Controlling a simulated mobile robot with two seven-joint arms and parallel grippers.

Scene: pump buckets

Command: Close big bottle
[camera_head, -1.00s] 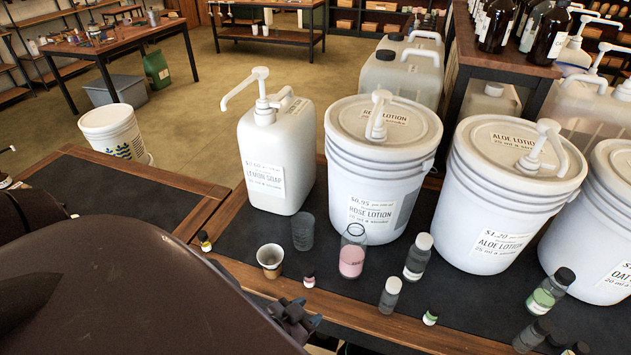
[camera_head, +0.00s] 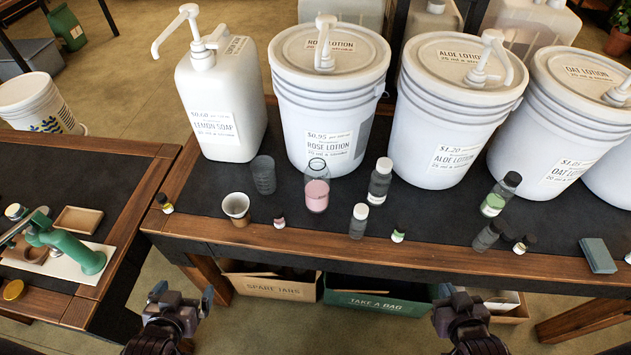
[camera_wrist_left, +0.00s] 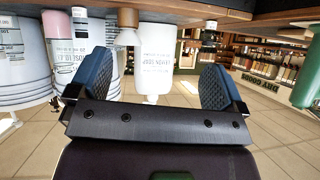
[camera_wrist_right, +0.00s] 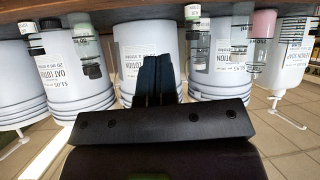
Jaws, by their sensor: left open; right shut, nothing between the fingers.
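An open-topped clear bottle with pink liquid (camera_head: 317,192) stands upright on the black mat, in front of the rose lotion bucket (camera_head: 320,100). It also shows in the left wrist view (camera_wrist_left: 58,26) and the right wrist view (camera_wrist_right: 263,26). White-capped bottles (camera_head: 380,184) (camera_head: 358,223) stand to its right. A bottle with green liquid and a black cap (camera_head: 494,202) is further right. My left gripper (camera_head: 183,292) is open and empty, in front of the table edge. My right gripper (camera_head: 449,293) is shut and empty, also in front of the edge, further right.
A grey cup (camera_head: 263,177) and a paper cup (camera_head: 236,207) stand left of the pink bottle. The lemon soap jug (camera_head: 222,110) and aloe lotion bucket (camera_head: 450,110) stand behind. Below the table are boxes (camera_head: 375,302). A green press (camera_head: 75,245) is on the left table.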

